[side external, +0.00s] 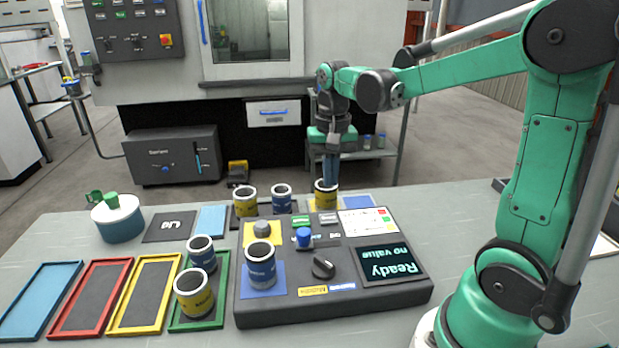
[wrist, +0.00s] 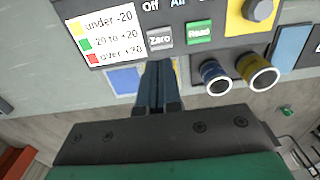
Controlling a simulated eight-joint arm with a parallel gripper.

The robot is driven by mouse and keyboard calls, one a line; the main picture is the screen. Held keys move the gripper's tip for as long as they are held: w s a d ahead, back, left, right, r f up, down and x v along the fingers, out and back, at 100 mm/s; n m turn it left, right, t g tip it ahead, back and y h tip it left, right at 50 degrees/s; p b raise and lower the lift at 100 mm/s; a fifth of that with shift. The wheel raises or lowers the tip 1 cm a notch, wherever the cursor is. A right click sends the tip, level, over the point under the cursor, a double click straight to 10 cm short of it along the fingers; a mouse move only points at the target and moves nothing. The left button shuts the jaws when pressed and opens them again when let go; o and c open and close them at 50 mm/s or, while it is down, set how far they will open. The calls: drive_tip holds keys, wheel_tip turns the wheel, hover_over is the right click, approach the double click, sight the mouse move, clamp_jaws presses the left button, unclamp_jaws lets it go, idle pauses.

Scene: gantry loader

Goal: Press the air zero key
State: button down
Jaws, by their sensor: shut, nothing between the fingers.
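The grey Zero key (wrist: 160,38) is on the dark control box, beside the green Read key (wrist: 199,33). In the side external view the grey key (side external: 328,218) and green key (side external: 300,220) lie near the box's far edge. My gripper (wrist: 158,68) is shut and empty, its tips just below the Zero key in the wrist picture. I cannot tell their height above the surface. In the side external view my gripper (side external: 331,176) points down behind the box, its tips hidden by a yellow cup (side external: 326,196). The display (side external: 391,265) reads "Ready no value".
A white legend card (side external: 368,221), a black dial (side external: 323,267) and a blue knob (side external: 303,237) are on the box (side external: 290,312). A blue cup (side external: 282,199) and another yellow cup (side external: 246,202) stand behind it. Coloured trays (side external: 93,297) lie left.

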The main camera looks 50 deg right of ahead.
sight(328, 218)
wheel_tip(328, 218, down, 8)
drive_tip(key=shift+r, duration=0.25)
drive_tip(key=shift+f, duration=0.85)
drive_tip(key=shift+r, duration=4.4)
drive_tip(key=s+a+r+n+t, duration=0.1)
drive_tip(key=s+a+n+t, duration=0.2)
drive_tip(key=a+n+t, duration=0.4)
drive_tip(key=shift+s+a+r+n, duration=0.2)
drive_tip(key=shift+a+n, duration=0.8)
drive_tip(key=shift+a, duration=1)
